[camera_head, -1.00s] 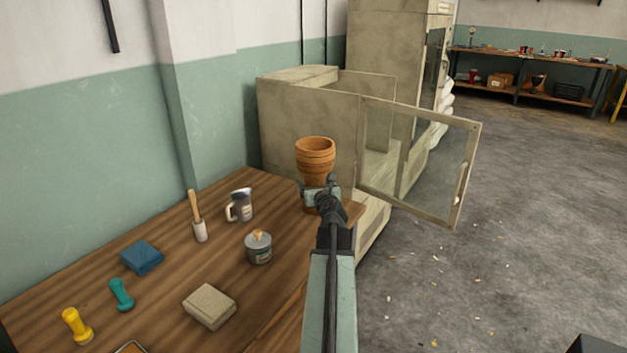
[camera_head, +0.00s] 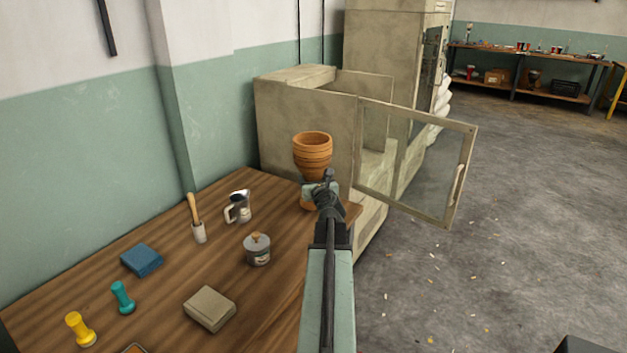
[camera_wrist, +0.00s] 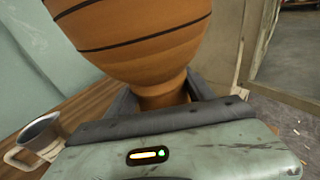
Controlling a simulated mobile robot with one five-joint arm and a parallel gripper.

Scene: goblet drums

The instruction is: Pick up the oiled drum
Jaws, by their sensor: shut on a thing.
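An orange-brown goblet drum (camera_head: 313,158) with dark bands stands upright at the far right end of the wooden table. Its wide bowl is up, and its foot shows low behind my gripper. My gripper (camera_head: 321,187) is shut on the drum at its narrow waist, below the bowl. In the wrist view the drum (camera_wrist: 140,40) fills the upper middle, with one dark finger on each side of its waist. My arm hides part of the lower drum, and I cannot tell whether its foot touches the table.
A beige cabinet (camera_head: 300,120) stands behind the drum, its glass door (camera_head: 415,165) swung open to the right. Open floor lies right.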

